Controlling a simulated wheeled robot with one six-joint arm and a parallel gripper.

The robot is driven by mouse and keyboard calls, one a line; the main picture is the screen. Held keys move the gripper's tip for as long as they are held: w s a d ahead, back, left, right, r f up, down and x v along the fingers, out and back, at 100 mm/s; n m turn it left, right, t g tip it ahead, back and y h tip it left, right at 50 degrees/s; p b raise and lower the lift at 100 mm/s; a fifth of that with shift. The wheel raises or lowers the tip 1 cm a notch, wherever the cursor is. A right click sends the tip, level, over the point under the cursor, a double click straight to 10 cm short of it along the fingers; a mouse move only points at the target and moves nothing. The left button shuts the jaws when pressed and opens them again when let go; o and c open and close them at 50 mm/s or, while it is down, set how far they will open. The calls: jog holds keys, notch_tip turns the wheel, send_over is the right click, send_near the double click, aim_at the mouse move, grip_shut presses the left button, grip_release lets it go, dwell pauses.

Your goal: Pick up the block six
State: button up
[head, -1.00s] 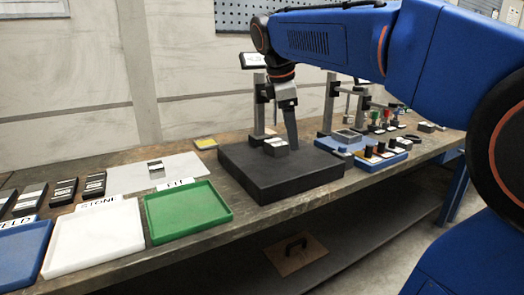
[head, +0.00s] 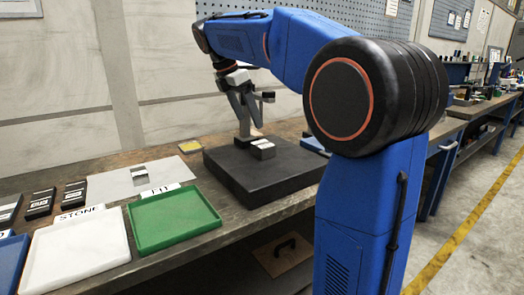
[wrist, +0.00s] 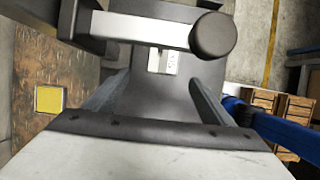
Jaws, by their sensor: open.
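A small grey block (head: 263,148) with a white label on top sits on the black slab (head: 285,172). It also shows in the wrist view (wrist: 168,62), partly covered by a bar; I cannot read its number. Another small block (head: 139,177) with a light and dark top lies on the pale sheet left of the slab; its marking is unreadable too. My gripper (head: 247,120) is open and empty above the slab, near the first block in the picture. In the wrist view my gripper (wrist: 157,85) has its fingers spread, with the block beyond, between them.
A grey bar with a black round end (wrist: 213,35) crosses the wrist view above the block, close to my fingers. A green tray (head: 172,219) and a white tray (head: 78,250) stand at the bench front. A yellow pad (head: 190,146) lies behind.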

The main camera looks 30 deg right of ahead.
aim_at(260, 144)
jog(key=x, duration=0.6)
jog(key=shift+d+f, duration=0.15)
jog(key=shift+f, duration=0.2)
jog(key=shift+s+x, duration=0.2)
jog(key=shift+x, duration=1.1)
jog(key=shift+s+x, duration=0.25)
jog(key=shift+x, duration=1.05)
jog(key=c, duration=1.9)
grip_shut()
jog(key=shift+r, duration=0.1)
jog(key=shift+r, duration=1.75)
jog(key=a, duration=1.8)
jog(key=shift+s, duration=0.25)
